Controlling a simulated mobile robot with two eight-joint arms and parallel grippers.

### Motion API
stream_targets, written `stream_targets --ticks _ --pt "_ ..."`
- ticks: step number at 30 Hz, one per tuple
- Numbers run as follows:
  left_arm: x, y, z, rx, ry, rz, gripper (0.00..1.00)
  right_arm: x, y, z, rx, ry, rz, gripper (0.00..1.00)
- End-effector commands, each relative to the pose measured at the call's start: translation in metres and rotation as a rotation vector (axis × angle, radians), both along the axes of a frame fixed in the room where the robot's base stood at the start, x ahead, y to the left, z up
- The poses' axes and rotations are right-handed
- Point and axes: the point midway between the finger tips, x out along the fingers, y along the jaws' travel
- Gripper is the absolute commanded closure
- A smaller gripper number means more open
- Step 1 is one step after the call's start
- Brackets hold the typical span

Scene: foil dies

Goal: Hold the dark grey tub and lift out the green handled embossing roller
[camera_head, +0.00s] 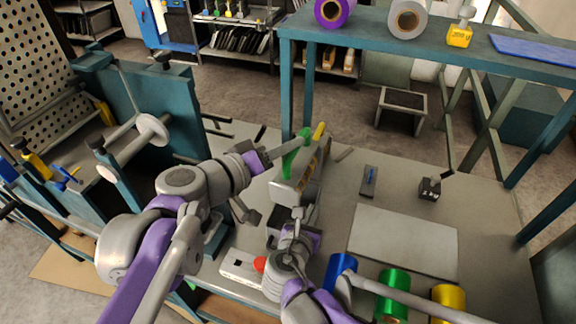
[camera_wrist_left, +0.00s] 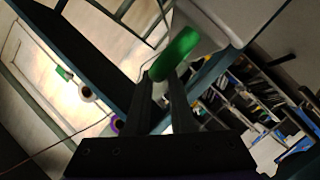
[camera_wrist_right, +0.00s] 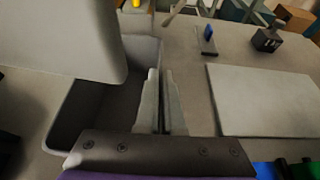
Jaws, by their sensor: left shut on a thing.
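The green handle of the embossing roller (camera_wrist_left: 176,52) is between my left gripper's fingertips in the left wrist view. In the head view my left gripper (camera_head: 268,157) is shut on this green handle (camera_head: 288,162), above the tub area. The dark grey tub (camera_wrist_right: 75,128) is seen from above in the right wrist view. A broad pale grey body covers its far left part; I cannot tell clearly how deep it sits. My right gripper (camera_wrist_right: 162,76) is at the tub's right wall, its fingers close together. Whether they pinch the wall is unclear.
A pale flat board (camera_head: 405,241) lies right of the tub. A small blue-topped tool (camera_head: 369,180) and a black block (camera_head: 430,188) lie behind it. A teal shelf (camera_head: 430,48) rises behind.

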Motion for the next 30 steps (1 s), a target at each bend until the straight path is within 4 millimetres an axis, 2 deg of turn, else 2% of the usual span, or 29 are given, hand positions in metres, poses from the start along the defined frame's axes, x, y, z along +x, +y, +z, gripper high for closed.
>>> stream_targets --ticks 1,6,18,19,24,30 --pt "0.000 0.000 0.009 -0.003 0.000 0.000 1.00 0.000 0.000 0.000 0.001 0.001 0.000 1.00" --pt "0.000 0.000 0.024 -0.003 0.000 -0.001 1.00 0.000 0.000 0.000 0.001 0.001 0.000 1.00" --pt "0.000 0.000 0.029 -0.003 0.000 0.000 1.00 0.000 0.000 0.000 0.001 0.001 -0.001 1.00" --pt "0.000 0.000 0.029 -0.003 0.000 0.000 1.00 0.000 0.000 0.000 0.001 0.001 -0.001 0.90" --pt "0.000 0.000 0.029 -0.003 0.000 0.000 1.00 0.000 0.000 0.000 0.000 0.000 -0.001 0.60" --pt "0.000 0.000 0.029 -0.003 0.000 0.000 1.00 0.000 0.000 0.000 0.000 0.000 -0.001 0.60"
